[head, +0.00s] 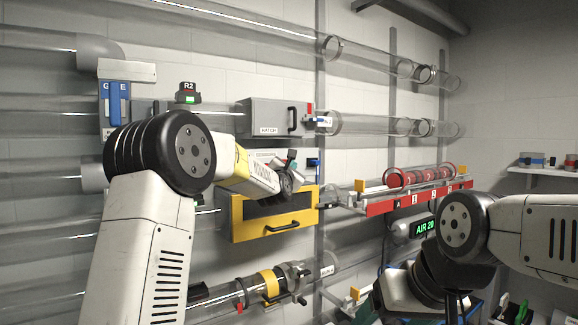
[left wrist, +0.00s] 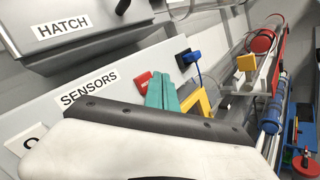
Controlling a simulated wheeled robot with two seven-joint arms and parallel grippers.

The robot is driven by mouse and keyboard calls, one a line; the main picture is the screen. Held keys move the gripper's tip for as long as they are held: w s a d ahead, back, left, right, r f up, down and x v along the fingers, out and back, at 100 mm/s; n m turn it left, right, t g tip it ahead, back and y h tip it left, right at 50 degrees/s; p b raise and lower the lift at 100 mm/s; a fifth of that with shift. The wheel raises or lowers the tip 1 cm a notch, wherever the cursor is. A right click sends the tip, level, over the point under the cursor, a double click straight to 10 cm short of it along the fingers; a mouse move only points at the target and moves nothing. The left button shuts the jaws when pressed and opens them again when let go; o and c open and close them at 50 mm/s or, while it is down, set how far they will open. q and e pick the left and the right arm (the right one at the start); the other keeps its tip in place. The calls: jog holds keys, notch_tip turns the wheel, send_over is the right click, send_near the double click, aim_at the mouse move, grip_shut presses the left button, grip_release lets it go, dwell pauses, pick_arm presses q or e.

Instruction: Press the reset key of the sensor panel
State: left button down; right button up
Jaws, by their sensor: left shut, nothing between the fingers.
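The white sensor panel (left wrist: 45,118), labelled SENSORS, is on the wall under the grey hatch box. It also shows in the head view (head: 263,154), partly behind my left arm. A small red key (left wrist: 142,83) stands out at the panel's right side; in the head view a small red spot (head: 291,154) shows there. My left gripper (left wrist: 162,92) is shut and empty, its teal fingertips just right of the red key in the left wrist view. I cannot tell whether they touch it. My right arm is at the right of the head view; its fingers are out of sight.
The hatch box (head: 275,118) is directly above the panel. A yellow-framed drawer (head: 247,227) is close below. A blue plug (left wrist: 188,58) with a cable is right of the key. A red rack (head: 420,197) holds a tube with red pieces at the right.

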dwell(0.6)
pick_arm(q)
jog(key=shift+w+a, duration=0.25)
jog(key=shift+w, duration=0.1)
jog(key=shift+w+a, duration=0.25)
jog(key=shift+w, duration=0.1)
dwell(0.6)
jog(key=shift+s, duration=0.1)
jog(key=shift+s+d, duration=0.5)
jog(key=shift+s, duration=0.1)
dwell(0.3)
jog(key=s+d, duration=0.1)
jog(key=s, duration=0.1)
jog(key=s+d, duration=0.2)
dwell(0.4)
dwell(0.4)
